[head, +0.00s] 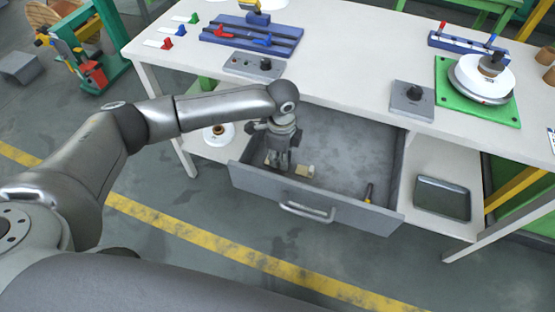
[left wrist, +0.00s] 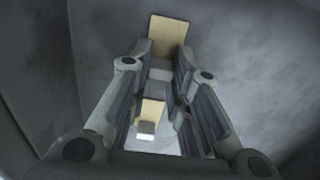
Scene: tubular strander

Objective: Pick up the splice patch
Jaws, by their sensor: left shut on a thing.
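The splice patch (head: 304,171) lies low in the open drawer, near its front wall. In the head view its beige ends show on both sides of my left gripper (head: 279,167), which reaches down into the drawer. In the left wrist view the patch (left wrist: 170,33) has beige ends and a grey middle, and runs lengthwise between the fingers. My left gripper (left wrist: 160,95) is shut on the patch, with a finger along each side. I cannot tell whether the patch touches the drawer floor. My right gripper is not in view.
The grey drawer (head: 345,145) is pulled out under the white workbench (head: 345,58). A yellow-and-black tool (head: 368,193) lies at its right. A dark tray (head: 442,198) sits on the lower shelf, and a white spool (head: 218,134) stands left of the drawer.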

